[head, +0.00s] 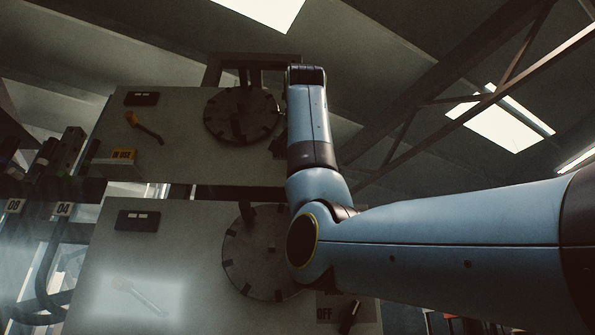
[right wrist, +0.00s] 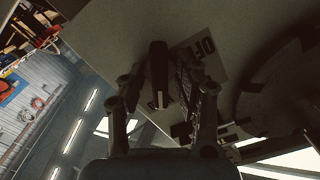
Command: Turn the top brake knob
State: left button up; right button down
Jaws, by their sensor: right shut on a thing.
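The top brake knob (right wrist: 158,72) is a dark bar-shaped handle on the upper grey panel (head: 190,165), by a label reading OFF (right wrist: 204,47). My right gripper (right wrist: 160,85) is shut on this knob, with one finger on each side of it in the right wrist view. In the head view my right arm reaches up to the right edge of the upper panel and hides the knob and most of the gripper. My left gripper is in neither view.
The upper disc (head: 241,115) sits just left of my arm. The lower panel (head: 185,250) has a similar disc (head: 262,262), partly behind my arm, and its own dark knob (head: 349,317). Yellow-ended handles and hoses (head: 45,270) lie left.

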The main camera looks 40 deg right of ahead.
dwell(0.4)
jog(key=c, duration=1.3)
grip_release()
jog(key=shift+s+a, duration=0.1)
jog(key=shift+s, duration=0.05)
jog(key=v, duration=1.2)
